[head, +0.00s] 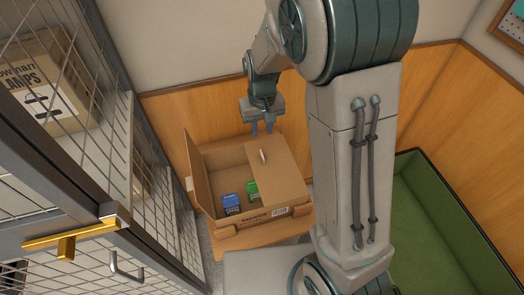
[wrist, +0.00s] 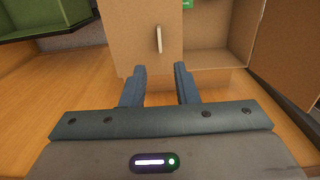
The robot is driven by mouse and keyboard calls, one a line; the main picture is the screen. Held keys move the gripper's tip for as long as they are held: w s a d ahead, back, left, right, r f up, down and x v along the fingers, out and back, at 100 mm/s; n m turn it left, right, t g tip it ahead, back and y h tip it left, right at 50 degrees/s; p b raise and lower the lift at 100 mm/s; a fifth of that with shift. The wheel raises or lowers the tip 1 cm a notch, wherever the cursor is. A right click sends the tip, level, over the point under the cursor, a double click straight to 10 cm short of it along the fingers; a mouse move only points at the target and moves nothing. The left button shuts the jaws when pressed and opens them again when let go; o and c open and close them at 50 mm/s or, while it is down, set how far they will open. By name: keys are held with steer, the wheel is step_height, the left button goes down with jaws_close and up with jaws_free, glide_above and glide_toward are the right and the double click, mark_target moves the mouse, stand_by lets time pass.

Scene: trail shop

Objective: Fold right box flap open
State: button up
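The cardboard box (head: 265,214) stands on a small wooden table. Its right flap (head: 278,172) lies across the right part of the opening and looks closed. A pale upright tab handle (head: 263,156) is on that flap near its free edge. The flap (wrist: 140,35) and the handle (wrist: 158,40) also show in the wrist view. The left flap (head: 196,172) stands up and open. My gripper (head: 262,134) is at the box's far side, fingers pointing down. In the wrist view its fingers (wrist: 159,72) are apart with nothing between them, short of the handle.
A blue carton (head: 231,203) and a green carton (head: 252,191) are inside the box. A wire cage (head: 110,150) with a brass latch (head: 70,240) stands at the left. A green padded bench (head: 440,215) is at the right. A wood-panelled wall (head: 215,120) is close behind.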

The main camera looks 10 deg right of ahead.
mark_target(262, 154)
step_height(262, 154, down, 11)
steer(key=shift+f, duration=0.15)
stand_by(0.4)
jaws_close()
